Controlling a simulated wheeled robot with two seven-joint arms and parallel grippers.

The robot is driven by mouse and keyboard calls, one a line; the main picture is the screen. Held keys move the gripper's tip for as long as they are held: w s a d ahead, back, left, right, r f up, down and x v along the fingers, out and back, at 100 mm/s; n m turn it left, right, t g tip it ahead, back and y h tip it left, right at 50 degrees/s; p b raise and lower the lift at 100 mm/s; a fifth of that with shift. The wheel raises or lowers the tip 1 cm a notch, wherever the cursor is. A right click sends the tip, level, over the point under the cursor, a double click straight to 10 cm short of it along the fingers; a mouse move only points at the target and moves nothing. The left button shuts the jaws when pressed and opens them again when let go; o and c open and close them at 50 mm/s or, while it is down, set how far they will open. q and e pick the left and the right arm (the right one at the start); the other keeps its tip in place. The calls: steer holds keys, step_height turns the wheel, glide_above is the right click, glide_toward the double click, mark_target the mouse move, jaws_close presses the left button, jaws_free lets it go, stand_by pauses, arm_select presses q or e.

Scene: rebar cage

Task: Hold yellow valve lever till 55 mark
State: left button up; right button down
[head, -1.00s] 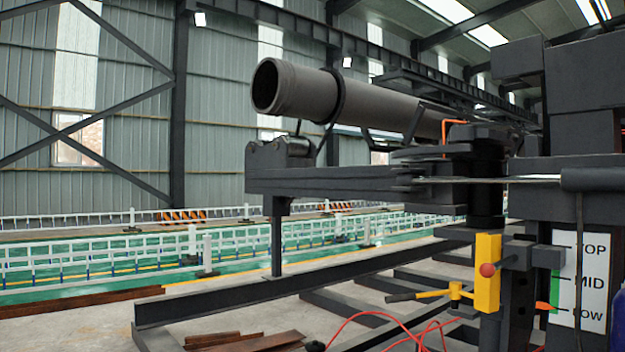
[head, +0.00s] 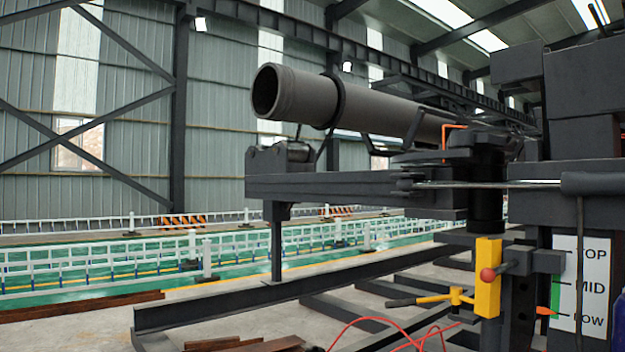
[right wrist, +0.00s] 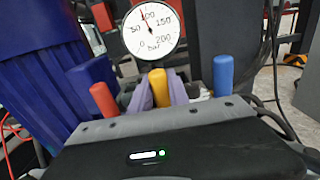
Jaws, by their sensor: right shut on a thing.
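The yellow lever (right wrist: 159,88) stands in the middle of a row of three in the right wrist view. My right gripper (right wrist: 158,90) is shut on it, with a pale purple finger on each side. A red lever (right wrist: 103,99) stands to its left and a blue lever (right wrist: 223,76) to its right, both untouched. Behind the yellow lever is a round white gauge (right wrist: 153,34) marked 0 to 200 bar; its needle points up, near 100. The head view shows neither gripper nor these levers.
In the head view a grey pipe (head: 350,103) rests on a dark machine. A TOP, MID, LOW scale (head: 580,264) stands at the right, its orange pointer (head: 545,311) near LOW.

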steer(key=shift+s+a+t+h, duration=0.3)
steer(key=shift+a+h, duration=0.1)
steer(key=shift+a, duration=0.1)
stand_by(0.4)
steer(key=shift+s+a+t+h, duration=0.25)
steer(key=shift+s+t+h, duration=0.05)
steer(key=shift+s, duration=0.05)
steer(key=shift+f, duration=0.1)
